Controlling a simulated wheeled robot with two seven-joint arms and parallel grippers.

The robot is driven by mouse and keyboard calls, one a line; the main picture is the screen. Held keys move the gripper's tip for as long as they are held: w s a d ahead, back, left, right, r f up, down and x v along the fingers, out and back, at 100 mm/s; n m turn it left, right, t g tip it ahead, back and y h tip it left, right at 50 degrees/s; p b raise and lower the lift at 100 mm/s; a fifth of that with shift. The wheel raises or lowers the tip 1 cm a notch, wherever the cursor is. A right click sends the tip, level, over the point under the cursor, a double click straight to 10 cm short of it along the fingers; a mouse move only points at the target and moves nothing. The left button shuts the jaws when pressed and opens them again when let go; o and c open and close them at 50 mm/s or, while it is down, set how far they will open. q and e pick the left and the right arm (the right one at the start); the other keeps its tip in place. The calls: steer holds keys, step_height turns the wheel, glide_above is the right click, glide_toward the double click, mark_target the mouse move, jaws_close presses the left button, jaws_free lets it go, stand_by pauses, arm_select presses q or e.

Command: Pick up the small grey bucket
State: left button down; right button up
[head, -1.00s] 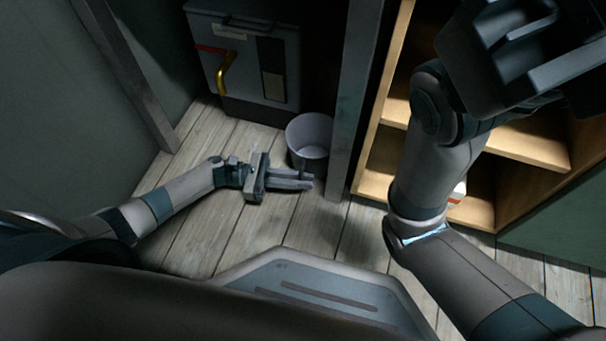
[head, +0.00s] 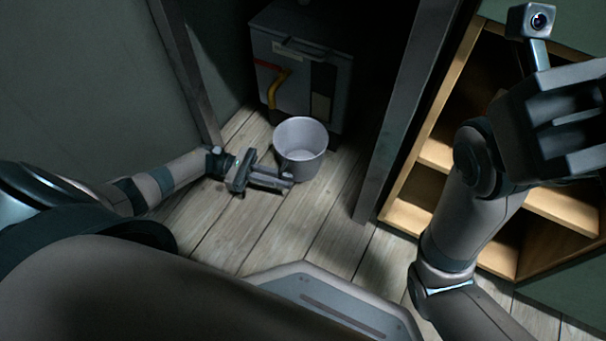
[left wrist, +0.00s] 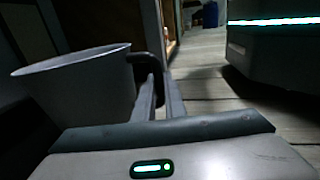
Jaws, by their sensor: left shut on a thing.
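The small grey bucket (head: 300,152) is upright in front of the dark cabinet in the head view. It also fills the left of the left wrist view (left wrist: 80,88), with a dark handle on its side. My left gripper (head: 286,179) is at the bucket's near side, shut on that handle; its fingers (left wrist: 160,95) reach it in the left wrist view. The bucket looks slightly raised, but its underside is hidden. My right gripper (head: 583,135) is high at the right, far from the bucket; its finger gap is unclear.
A grey cabinet (head: 296,72) with a yellow handle stands behind the bucket. A dark post (head: 405,125) rises to the bucket's right, beside an open wooden shelf (head: 405,208). The plank floor (head: 270,235) in front is clear.

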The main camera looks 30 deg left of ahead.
arm_select(q)
steer(key=shift+s+a, duration=0.2)
steer(key=shift+a, duration=1.25)
